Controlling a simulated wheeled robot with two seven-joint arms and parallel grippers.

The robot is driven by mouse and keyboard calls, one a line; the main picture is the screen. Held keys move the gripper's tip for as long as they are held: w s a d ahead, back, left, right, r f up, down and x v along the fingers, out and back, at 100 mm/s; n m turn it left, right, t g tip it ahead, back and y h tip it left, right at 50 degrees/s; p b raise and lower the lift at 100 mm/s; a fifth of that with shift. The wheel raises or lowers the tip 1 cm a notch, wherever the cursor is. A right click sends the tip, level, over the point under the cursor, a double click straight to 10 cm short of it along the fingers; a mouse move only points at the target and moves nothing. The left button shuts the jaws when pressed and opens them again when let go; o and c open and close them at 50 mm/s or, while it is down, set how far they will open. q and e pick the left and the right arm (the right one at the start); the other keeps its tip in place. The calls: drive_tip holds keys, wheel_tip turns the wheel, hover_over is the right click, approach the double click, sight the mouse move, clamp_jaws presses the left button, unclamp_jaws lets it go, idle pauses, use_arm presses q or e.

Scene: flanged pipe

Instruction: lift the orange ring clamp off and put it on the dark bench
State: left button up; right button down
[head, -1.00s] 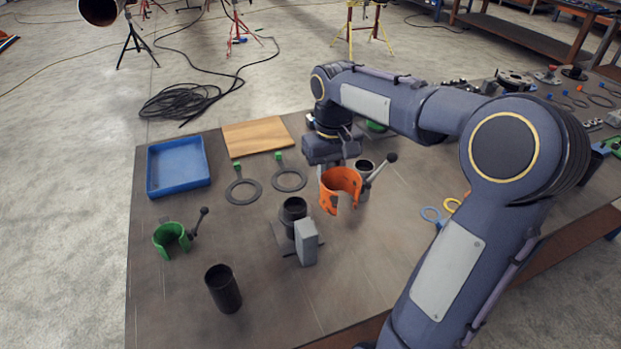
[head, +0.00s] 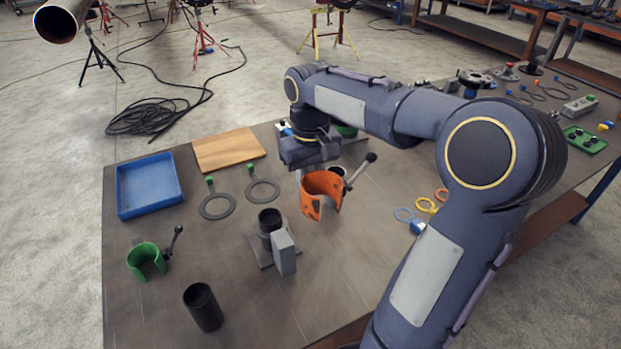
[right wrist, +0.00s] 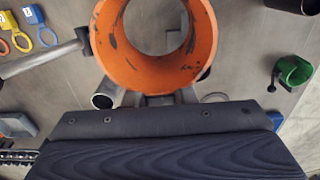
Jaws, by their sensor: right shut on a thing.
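The orange ring clamp (head: 318,194) is an open-sided ring with a dark lever ending in a ball knob. My right gripper (head: 303,172) is shut on it and holds it above the dark bench (head: 340,265). In the right wrist view the clamp (right wrist: 150,74) fills the upper middle, right at the fingers of the gripper (right wrist: 158,99). The fingers are partly hidden behind the clamp and gripper body. My left gripper is not in view.
A short black pipe (head: 269,219) stands beside a grey block (head: 284,254). A green clamp (head: 146,260), a black tube (head: 203,308), a blue tray (head: 149,186) and a wooden board (head: 229,149) are on the left. The front middle of the bench is clear.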

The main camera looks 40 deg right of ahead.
sight(311, 170)
drive_tip(key=shift+r+p, duration=1.45)
drive_tip(key=shift+r, duration=0.4)
drive_tip(key=shift+f, duration=0.1)
drive_tip(key=s+d+f+b, duration=0.1)
drive_tip(key=s+f+b, duration=1.2)
drive_tip(key=f+b, duration=0.15)
drive_tip(key=w+d+f, duration=0.2)
drive_tip(key=d, duration=0.1)
drive_tip(key=w+d+f, duration=0.2)
drive_tip(key=d+f, duration=0.1)
drive_tip(key=d, duration=0.1)
drive_tip(key=w+d+f, duration=0.2)
drive_tip(key=w+d, duration=0.1)
drive_tip(key=d, duration=0.1)
drive_tip(key=shift+f, duration=0.4)
drive_tip(key=shift+w+d+f, duration=0.25)
drive_tip(key=shift+d+f, duration=0.05)
drive_tip(key=shift+f, duration=0.3)
drive_tip(key=shift+d+f, duration=0.1)
drive_tip(key=shift+f, duration=1.5)
